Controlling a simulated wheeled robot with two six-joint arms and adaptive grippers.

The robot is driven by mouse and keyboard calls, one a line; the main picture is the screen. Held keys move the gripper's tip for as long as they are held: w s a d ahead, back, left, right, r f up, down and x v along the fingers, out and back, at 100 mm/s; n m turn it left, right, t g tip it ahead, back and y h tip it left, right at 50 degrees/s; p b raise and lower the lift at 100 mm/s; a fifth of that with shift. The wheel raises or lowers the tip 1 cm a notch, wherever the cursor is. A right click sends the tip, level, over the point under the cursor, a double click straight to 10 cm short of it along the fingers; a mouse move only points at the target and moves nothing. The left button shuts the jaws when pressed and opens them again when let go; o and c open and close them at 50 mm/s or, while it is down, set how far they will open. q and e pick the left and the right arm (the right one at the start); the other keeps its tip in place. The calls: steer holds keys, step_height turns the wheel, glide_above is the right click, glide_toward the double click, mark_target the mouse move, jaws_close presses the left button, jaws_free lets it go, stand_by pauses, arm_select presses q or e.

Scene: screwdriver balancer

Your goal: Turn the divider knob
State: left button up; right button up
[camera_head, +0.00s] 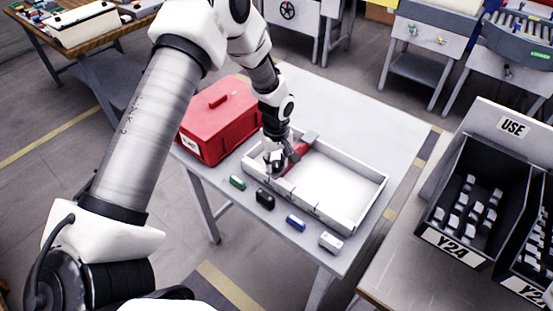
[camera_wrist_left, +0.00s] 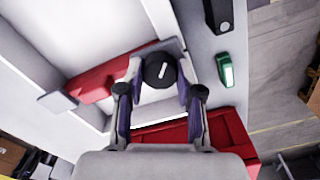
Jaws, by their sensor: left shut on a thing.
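The black round divider knob (camera_wrist_left: 160,70) has a white pointer line and shows in the left wrist view, at the near end of a red divider (camera_wrist_left: 92,84). My left gripper (camera_wrist_left: 159,80) has its fingers on both sides of the knob and is shut on it. In the head view my left gripper (camera_head: 277,160) is at the left end of the white tray (camera_head: 362,208), where it hides the knob. The red divider (camera_head: 298,158) runs across the tray there and ends in a grey block. My right gripper is in neither view.
A red toolbox (camera_head: 220,122) stands just left of the tray. Green (camera_head: 237,182), black (camera_head: 264,198), blue (camera_head: 295,223) and white (camera_head: 330,241) small items lie along the table's front edge. Dark bins (camera_head: 455,250) stand at right. The table behind the tray is clear.

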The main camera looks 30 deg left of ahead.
arm_select(q)
steer(key=m, duration=0.3)
steer(key=shift+s+f+m, duration=0.1)
steer(key=shift+s+m, duration=0.05)
steer(key=shift+m, duration=0.15)
steer(key=m, duration=0.4)
steer(key=shift+p, duration=0.35)
steer(key=shift+m, duration=0.3)
steer(key=shift+f, duration=0.1)
steer(key=o, duration=1.2)
steer(key=shift+c, duration=0.2)
steer(key=shift+a, duration=0.15)
